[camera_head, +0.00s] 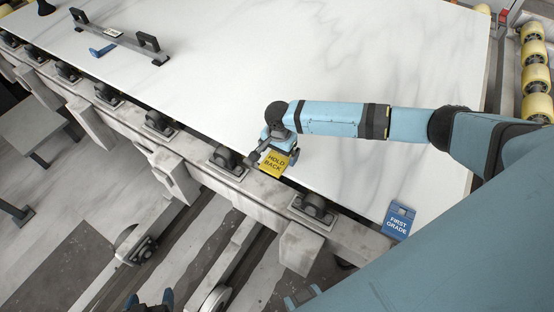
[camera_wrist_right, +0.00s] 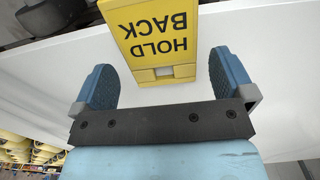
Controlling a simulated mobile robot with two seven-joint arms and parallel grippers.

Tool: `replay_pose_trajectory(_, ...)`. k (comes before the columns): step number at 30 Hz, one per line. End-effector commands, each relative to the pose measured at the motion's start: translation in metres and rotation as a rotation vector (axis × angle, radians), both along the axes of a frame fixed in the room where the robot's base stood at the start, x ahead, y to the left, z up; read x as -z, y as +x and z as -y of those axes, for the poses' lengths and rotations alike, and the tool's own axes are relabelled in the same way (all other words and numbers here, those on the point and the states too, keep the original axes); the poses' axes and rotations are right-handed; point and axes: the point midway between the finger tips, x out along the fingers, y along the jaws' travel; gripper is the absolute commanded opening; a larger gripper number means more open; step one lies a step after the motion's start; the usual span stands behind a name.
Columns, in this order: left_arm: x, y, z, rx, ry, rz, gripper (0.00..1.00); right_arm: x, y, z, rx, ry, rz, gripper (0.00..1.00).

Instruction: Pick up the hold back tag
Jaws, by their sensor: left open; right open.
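The yellow hold back tag (camera_head: 274,163) lies at the near edge of the white stone slab, its black lettering facing up. My right gripper (camera_head: 279,147) is right over the tag's far end and partly hides it. In the right wrist view the tag (camera_wrist_right: 160,35) shows large, its lettering upside down. The open blue fingers of my right gripper (camera_wrist_right: 162,62) stand either side of the tag's near end, with a gap on each side. My left gripper (camera_head: 150,301) shows only in part at the bottom edge of the head view, open, with nothing seen between its fingers.
A blue first grade tag (camera_head: 398,220) lies at the slab's right corner. A black-handled bar (camera_head: 120,38) and a small blue item (camera_head: 102,50) lie on the slab (camera_head: 350,50) at upper left. Rollers (camera_head: 226,158) line its near edge. Yellow rollers (camera_head: 535,77) stand at right.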

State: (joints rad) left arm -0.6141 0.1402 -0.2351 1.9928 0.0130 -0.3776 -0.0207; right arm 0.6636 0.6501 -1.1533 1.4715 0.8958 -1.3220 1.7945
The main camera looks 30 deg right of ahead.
Motion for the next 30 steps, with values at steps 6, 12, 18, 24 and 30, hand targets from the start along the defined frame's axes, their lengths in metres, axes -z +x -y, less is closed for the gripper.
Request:
replay_pose_trajectory(6,0.0000,0.0001,0.0002,0.000,0.000,0.000,0.79,0.0152,0.0000,-0.0001,-0.001,0.001,0.001,1.00)
replay_pose_trajectory(12,0.0000,0.0000,0.0004,-0.001,-0.001,0.000,0.79,0.0151,0.0000,0.0000,-0.001,0.001,0.001,0.93)
replay_pose_trajectory(18,-0.0001,0.0001,0.0003,-0.001,-0.001,0.001,0.79,0.0150,0.0000,0.0001,0.000,0.001,0.001,0.57)
replay_pose_trajectory(24,-0.0002,0.0002,0.0004,-0.001,-0.001,0.001,0.79,0.0148,0.0000,0.0001,0.000,0.001,0.001,0.56)
replay_pose_trajectory(30,-0.0006,0.0002,0.0003,-0.001,-0.001,0.001,0.79,0.0073,0.0005,0.0002,0.000,0.001,0.002,0.56)
